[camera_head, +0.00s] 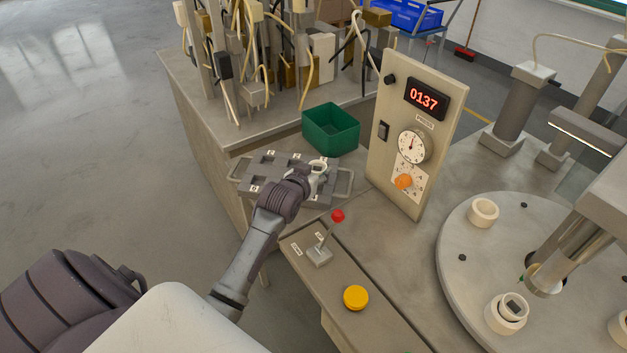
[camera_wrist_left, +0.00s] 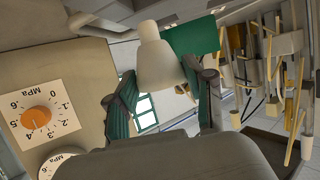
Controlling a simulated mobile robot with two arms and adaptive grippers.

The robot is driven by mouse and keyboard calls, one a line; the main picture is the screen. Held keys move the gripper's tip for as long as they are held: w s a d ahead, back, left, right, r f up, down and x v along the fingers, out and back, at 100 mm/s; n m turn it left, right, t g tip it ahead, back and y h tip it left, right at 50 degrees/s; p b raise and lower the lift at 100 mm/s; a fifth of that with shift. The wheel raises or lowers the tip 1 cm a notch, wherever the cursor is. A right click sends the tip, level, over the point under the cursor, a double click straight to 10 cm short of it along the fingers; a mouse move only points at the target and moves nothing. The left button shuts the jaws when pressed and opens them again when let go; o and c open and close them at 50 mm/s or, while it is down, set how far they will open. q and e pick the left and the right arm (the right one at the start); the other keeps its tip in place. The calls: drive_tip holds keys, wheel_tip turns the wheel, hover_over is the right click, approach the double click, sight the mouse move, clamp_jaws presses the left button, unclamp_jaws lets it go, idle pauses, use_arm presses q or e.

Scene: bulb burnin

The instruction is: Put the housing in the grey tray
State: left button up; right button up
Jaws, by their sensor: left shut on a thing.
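The grey tray (camera_head: 272,190) lies on the bench in the head view, a flat block with handles and white labels. My left gripper (camera_head: 314,174) is over its right side, with the arm coming in from the lower left. It is shut on the housing, a small off-white hollow part (camera_head: 318,165). In the left wrist view the housing (camera_wrist_left: 160,62) sits between the two fingers (camera_wrist_left: 165,98), its narrower neck pointing up in the picture. The gripper hides part of the tray, and I cannot tell whether the housing touches it. My right gripper is not in view.
A green bin (camera_head: 331,130) stands behind the tray. An upright panel (camera_head: 421,140) with a dial and orange knob rises to its right. A red-tipped lever (camera_head: 337,216) stands in front. A round table (camera_head: 470,255) with white ring parts is at right.

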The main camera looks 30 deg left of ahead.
use_arm(q)
drive_tip(key=shift+a+f, duration=0.2)
wheel_tip(320, 180, down, 3)
drive_tip(key=shift+f+p, duration=0.15)
drive_tip(key=shift+p, duration=0.15)
drive_tip(key=shift+f, duration=0.3)
drive_tip(key=shift+f, duration=0.15)
drive_tip(key=o, duration=1)
drive_tip(key=shift+c, duration=0.2)
